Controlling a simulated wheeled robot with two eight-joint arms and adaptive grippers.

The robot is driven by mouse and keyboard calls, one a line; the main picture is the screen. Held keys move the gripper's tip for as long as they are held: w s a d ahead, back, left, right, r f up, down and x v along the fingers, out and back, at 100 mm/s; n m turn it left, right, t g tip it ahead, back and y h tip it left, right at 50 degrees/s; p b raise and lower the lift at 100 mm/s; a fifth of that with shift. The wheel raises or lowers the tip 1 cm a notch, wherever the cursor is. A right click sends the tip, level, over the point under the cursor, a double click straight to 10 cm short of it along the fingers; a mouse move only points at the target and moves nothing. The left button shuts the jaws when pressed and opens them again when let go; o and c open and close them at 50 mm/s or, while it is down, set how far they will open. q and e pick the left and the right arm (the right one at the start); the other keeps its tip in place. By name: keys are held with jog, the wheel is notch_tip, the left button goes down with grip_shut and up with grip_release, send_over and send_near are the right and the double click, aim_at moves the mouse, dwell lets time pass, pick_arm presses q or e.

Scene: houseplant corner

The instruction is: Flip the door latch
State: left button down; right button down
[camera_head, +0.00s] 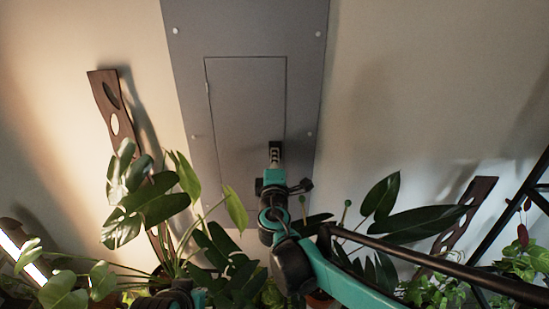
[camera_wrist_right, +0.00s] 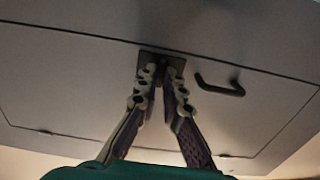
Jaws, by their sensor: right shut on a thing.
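The door (camera_head: 238,95) is a flat grey rectangle set in a grey wall panel (camera_head: 195,40), and it looks closed. A small dark latch (camera_head: 276,145) sits at its lower right. It also shows in the right wrist view as a dark plate (camera_wrist_right: 174,62) on the door face (camera_wrist_right: 85,85). My right gripper (camera_head: 275,156) reaches up to the latch. In the wrist view its two fingers (camera_wrist_right: 161,74) close in on the latch, and their tips hide part of it.
Leafy houseplants (camera_head: 150,205) crowd the lower left, and more foliage (camera_head: 375,215) spreads at the right around my right arm. A brown slotted board (camera_head: 112,125) leans on the wall. A lit tube lamp (camera_head: 22,258) is at the lower left.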

jog(key=c, duration=1.7)
grip_release()
jog(key=s, duration=1.2)
